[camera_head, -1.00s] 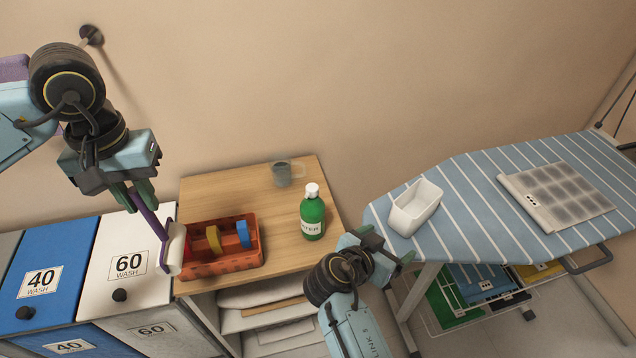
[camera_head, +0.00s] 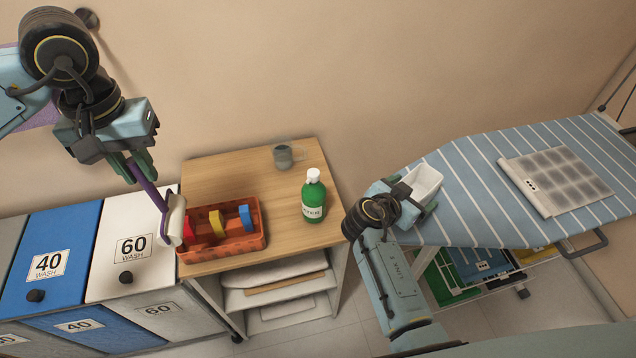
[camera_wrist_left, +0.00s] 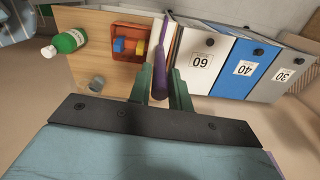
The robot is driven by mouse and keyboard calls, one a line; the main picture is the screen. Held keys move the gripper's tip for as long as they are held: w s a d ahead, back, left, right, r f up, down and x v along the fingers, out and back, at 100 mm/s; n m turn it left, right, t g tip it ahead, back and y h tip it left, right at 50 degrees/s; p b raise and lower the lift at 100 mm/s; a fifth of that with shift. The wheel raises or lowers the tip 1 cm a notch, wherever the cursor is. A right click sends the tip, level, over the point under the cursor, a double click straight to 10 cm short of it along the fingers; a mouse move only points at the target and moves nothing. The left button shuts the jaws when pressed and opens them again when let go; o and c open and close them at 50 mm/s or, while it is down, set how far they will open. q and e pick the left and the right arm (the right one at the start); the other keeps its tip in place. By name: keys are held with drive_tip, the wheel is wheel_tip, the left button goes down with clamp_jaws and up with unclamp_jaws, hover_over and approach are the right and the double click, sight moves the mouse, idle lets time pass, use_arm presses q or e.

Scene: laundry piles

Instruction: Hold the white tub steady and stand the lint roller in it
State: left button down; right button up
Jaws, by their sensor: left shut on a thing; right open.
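The lint roller has a purple handle and a white roll (camera_head: 176,221). My left gripper (camera_head: 138,166) is shut on its handle and holds it roll-down beside the red crate's left side. The purple handle (camera_wrist_left: 162,72) also shows between the fingers in the left wrist view. The white tub (camera_head: 426,180) stands upright and empty-looking on the left end of the ironing board. My right gripper (camera_head: 416,204) is open at the tub's near-left side and hides part of it. Whether its fingers touch the tub or reach around its wall I cannot tell.
A red crate (camera_head: 236,243) with several coloured items sits on the wooden shelf top (camera_head: 235,175), with a green bottle (camera_head: 313,198) and a grey mug (camera_head: 284,157). Labelled wash bins (camera_head: 128,240) stand left. A grey gridded panel (camera_head: 556,183) lies on the striped ironing board (camera_head: 470,200).

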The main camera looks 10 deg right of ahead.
drive_tip(key=shift+w+d+f, duration=0.15)
drive_tip(key=shift+w+d, duration=0.05)
drive_tip(key=shift+d, duration=0.05)
drive_tip(key=shift+c, duration=0.4)
drive_tip(key=c, duration=1)
drive_tip(key=o, duration=1.1)
drive_tip(key=shift+a, duration=0.1)
